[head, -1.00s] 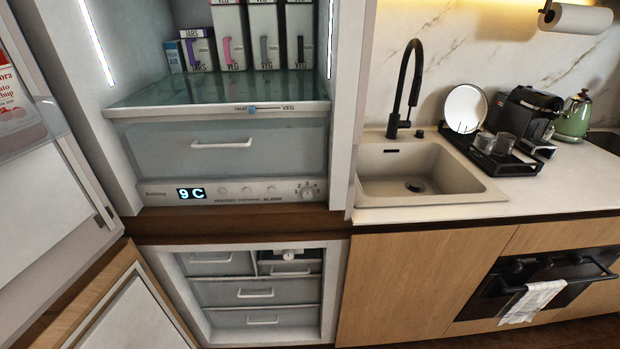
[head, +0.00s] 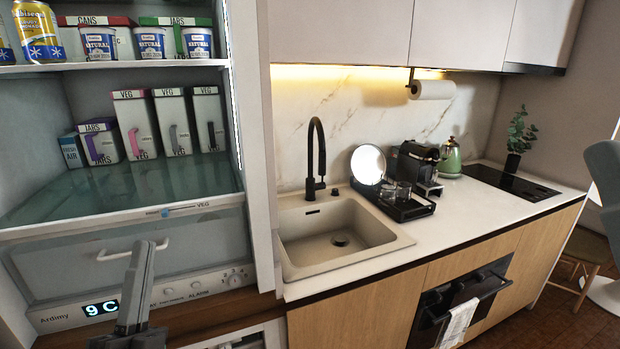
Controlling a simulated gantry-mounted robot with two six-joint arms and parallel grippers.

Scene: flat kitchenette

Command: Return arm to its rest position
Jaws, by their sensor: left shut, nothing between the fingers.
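My left gripper (head: 147,254) shows at the lower left of the head view, grey and pointing up. It is shut and empty. It appears in front of the fridge's clear drawer (head: 205,245) and control panel, overlapping part of the drawer front and the display. I cannot tell how far it is from the drawer. My right gripper is not in view.
The open fridge holds several cartons (head: 135,125) on the glass shelf (head: 120,188) and tubs on the upper shelf. To the right are the sink (head: 320,250), black faucet (head: 317,150), dish rack (head: 400,208), coffee machine, green kettle (head: 451,160) and oven (head: 465,295).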

